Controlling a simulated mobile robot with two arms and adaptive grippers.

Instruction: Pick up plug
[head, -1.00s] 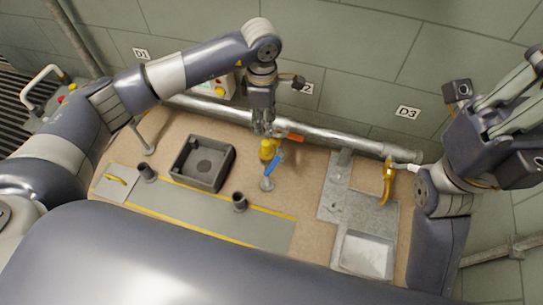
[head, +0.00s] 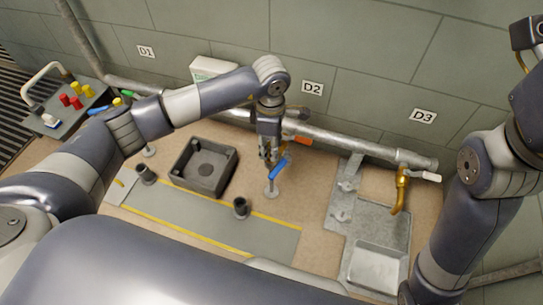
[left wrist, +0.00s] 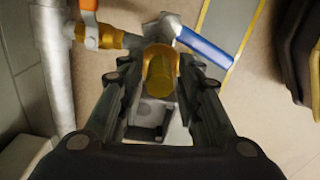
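A yellow-brass cylindrical piece, which looks like the plug (left wrist: 160,72), stands at the brass pipe fitting in the left wrist view. My left gripper (left wrist: 158,82) is open, with one finger on each side of the plug and gaps visible to both fingers. In the head view my left gripper (head: 266,158) points down at the pipe and hides the plug. A valve with a blue lever (head: 279,168) is right beside it; the lever also shows in the left wrist view (left wrist: 205,45). My right gripper (head: 526,34) is partly cut off at the upper right edge.
An orange handle (head: 303,140) sits on the grey pipe (head: 345,143) behind. A dark square box (head: 206,190) is on the bench at left. A brass tap (head: 400,190) hangs over a sink basin (head: 374,268). A rack with coloured caps (head: 45,122) is at far left.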

